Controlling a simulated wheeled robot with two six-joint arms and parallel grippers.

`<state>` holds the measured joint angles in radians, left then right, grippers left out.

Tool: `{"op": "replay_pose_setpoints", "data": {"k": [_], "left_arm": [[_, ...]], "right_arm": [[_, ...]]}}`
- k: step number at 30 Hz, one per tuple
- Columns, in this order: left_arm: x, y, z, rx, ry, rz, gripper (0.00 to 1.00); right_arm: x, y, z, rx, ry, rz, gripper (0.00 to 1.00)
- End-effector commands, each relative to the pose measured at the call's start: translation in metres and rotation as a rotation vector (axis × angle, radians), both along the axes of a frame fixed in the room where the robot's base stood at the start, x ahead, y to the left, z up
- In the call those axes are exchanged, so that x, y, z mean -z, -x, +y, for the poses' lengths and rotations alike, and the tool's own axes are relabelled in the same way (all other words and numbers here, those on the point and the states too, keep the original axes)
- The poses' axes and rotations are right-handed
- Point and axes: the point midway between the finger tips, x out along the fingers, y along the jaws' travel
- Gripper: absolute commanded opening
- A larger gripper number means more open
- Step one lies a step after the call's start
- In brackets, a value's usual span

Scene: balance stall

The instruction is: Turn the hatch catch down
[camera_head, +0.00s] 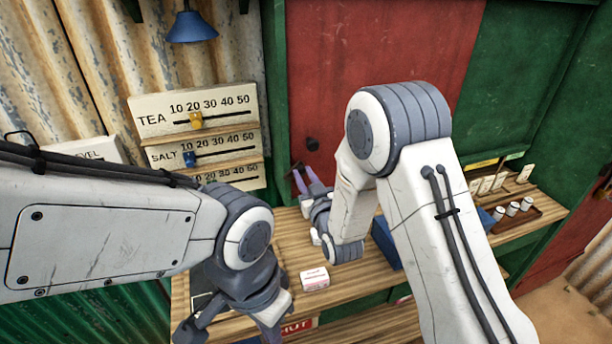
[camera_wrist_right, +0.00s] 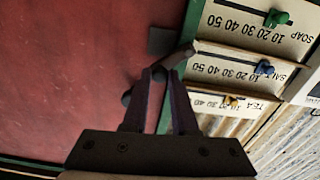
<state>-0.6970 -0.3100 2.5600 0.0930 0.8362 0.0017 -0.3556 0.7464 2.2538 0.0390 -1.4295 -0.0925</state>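The red hatch panel (camera_head: 375,60) stands upright behind the counter and fills the left of the right wrist view (camera_wrist_right: 70,70). A dark catch bar (camera_wrist_right: 178,60) shows slanted at my fingertips in that view, by a dark plate (camera_wrist_right: 168,40) at the panel's edge. My right gripper (camera_head: 303,171) is at the panel's lower left; its purple fingers (camera_wrist_right: 160,74) stand apart with a gap. I cannot tell whether they touch the bar. A dark round knob (camera_head: 312,143) is on the panel above the gripper. My left gripper (camera_head: 232,327) is low over the counter, its fingertips partly cut off.
Slider boards marked TEA (camera_head: 150,121) and SALT (camera_head: 165,157) hang left of the hatch. A white-and-red box (camera_head: 314,279) stands on the wooden counter (camera_head: 350,291). A blue object (camera_head: 384,240) is partly behind my right arm. A tray of small jars (camera_head: 528,218) is at right.

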Motion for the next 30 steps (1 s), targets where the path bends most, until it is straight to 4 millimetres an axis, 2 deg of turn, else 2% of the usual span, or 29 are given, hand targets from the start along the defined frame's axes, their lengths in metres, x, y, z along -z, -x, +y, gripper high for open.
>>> {"op": "replay_pose_setpoints", "data": {"k": [11,17,30], "left_arm": [[0.009,0.000,0.000,0.000,0.000,0.000,0.00],[0.030,0.000,0.000,0.001,0.000,0.000,0.00],[0.088,0.000,0.000,0.002,0.000,0.000,0.00]], "right_arm": [[0.003,0.000,-0.002,-0.001,-0.034,0.009,0.00],[0.009,-0.001,-0.006,0.001,-0.134,0.040,0.00],[0.025,-0.003,-0.014,0.002,-0.477,0.153,0.00]]}}
